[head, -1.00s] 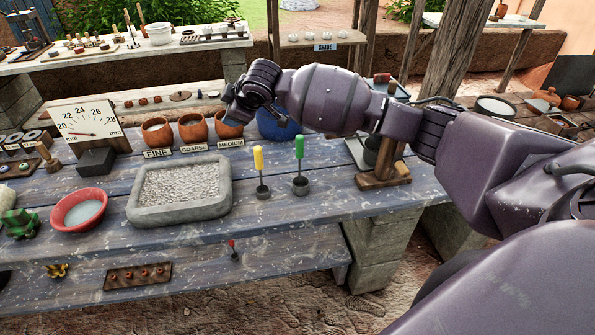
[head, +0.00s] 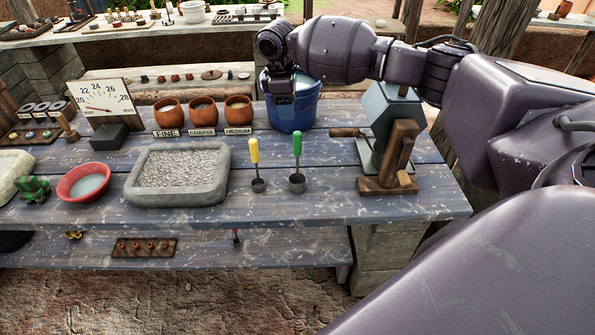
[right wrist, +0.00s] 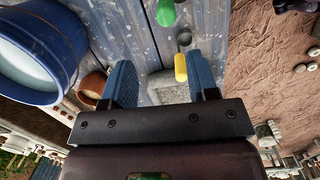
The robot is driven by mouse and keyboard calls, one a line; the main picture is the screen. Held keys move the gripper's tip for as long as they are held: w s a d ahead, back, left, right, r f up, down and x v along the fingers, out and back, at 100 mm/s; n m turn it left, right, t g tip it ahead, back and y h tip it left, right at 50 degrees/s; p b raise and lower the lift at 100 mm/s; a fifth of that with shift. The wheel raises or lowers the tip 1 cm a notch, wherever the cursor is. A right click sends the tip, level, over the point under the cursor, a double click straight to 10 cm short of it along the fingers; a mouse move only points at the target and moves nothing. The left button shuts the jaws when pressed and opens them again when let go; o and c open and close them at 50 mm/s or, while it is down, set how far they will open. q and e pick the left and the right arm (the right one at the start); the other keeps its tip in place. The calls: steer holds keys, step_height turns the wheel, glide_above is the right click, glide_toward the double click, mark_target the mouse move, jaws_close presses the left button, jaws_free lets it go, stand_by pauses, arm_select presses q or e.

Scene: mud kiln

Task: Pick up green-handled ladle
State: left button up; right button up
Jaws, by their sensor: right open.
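The green-handled ladle (head: 297,147) stands upright on the blue plank table, its green handle up and its small dark cup at the bottom. In the right wrist view its green handle (right wrist: 165,12) shows at the top edge. The yellow-handled ladle (head: 254,152) stands just left of it, and its yellow handle (right wrist: 181,68) appears between the finger tips in the right wrist view. My right gripper (right wrist: 162,80) is open and empty, apart from both ladles. In the head view it hangs in front of the blue bucket, its fingers hard to make out. My left gripper is not in view.
The blue bucket (head: 293,104) stands behind the ladles. A wooden stand with a grey metal box (head: 398,155) is to their right, and a stone tray of gravel (head: 135,190) to their left. Clay pots (head: 202,111) line the back. Bare planks lie in front.

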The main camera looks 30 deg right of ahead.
mark_target(297, 132)
steer(key=shift+g, duration=0.3)
steer(key=f, duration=0.3)
steer(key=s+d+f, duration=0.1)
steer(key=f, duration=0.2)
steer(key=s+f, duration=0.1)
steer(key=f, duration=0.2)
steer(key=shift+s+d+f, duration=0.15)
steer(key=shift+d+f, duration=0.1)
steer(key=shift+d, duration=0.1)
steer(key=shift+f, duration=0.5)
steer(key=shift+c, duration=0.3)
jaws_close()
